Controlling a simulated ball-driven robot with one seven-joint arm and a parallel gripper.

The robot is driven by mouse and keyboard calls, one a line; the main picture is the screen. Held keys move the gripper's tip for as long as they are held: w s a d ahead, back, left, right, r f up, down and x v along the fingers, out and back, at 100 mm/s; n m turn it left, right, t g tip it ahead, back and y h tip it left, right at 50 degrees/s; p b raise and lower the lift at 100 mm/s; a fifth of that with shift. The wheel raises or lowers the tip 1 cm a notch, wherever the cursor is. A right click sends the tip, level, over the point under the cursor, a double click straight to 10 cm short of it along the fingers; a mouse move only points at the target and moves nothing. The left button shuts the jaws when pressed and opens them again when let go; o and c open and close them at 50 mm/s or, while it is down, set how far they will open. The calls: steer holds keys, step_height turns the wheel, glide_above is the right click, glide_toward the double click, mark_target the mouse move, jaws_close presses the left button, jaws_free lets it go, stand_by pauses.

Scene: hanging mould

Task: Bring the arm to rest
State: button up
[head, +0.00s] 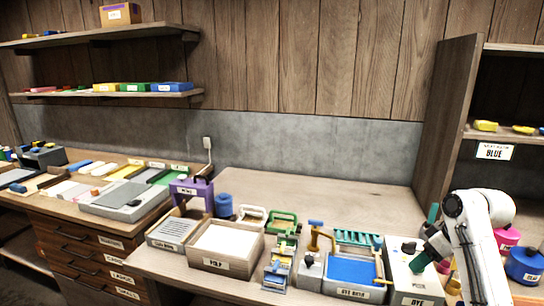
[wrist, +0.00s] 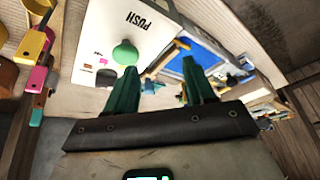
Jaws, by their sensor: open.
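My gripper (head: 422,240) hangs at the lower right in the head view, at the end of my white arm (head: 478,240). Its dark green fingers are spread apart. In the wrist view my gripper (wrist: 161,66) shows both fingers well separated, with nothing between them. Beyond the fingers is a white box (wrist: 135,32) marked PUSH with a green knob (wrist: 125,53). In the head view the gripper is close above or beside a pale box (head: 415,289) at the table's right; I cannot tell the exact gap.
A blue-filled tray (head: 353,292) stands left of the pale box. Further left are a pulp bin (head: 226,265) and small clamps. Pink (head: 506,237) and blue (head: 524,264) pots stand right of my arm. A shelf unit (head: 448,120) rises behind. The table's back middle (head: 320,195) is bare.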

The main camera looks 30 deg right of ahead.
steer(key=w+a+f+y, duration=0.1)
steer(key=a+f, duration=0.4)
steer(key=a, duration=0.4)
steer(key=a+f+g, duration=0.1)
steer(key=a+f, duration=0.3)
steer(key=a, duration=0.4)
steer(key=w+a+f+y, duration=0.1)
steer(key=a+f, duration=0.4)
steer(key=a, duration=0.4)
steer(key=s+a+f+g+h, duration=0.1)
steer(key=s+a+f, duration=0.2)
steer(key=s, duration=0.5)
steer(key=s+a+f+g+h, duration=0.1)
steer(key=s+a+f, duration=0.2)
steer(key=s+a, duration=0.3)
steer(key=s, duration=0.3)
steer(key=shift+s+a+g, duration=0.25)
steer(key=shift+g, duration=0.15)
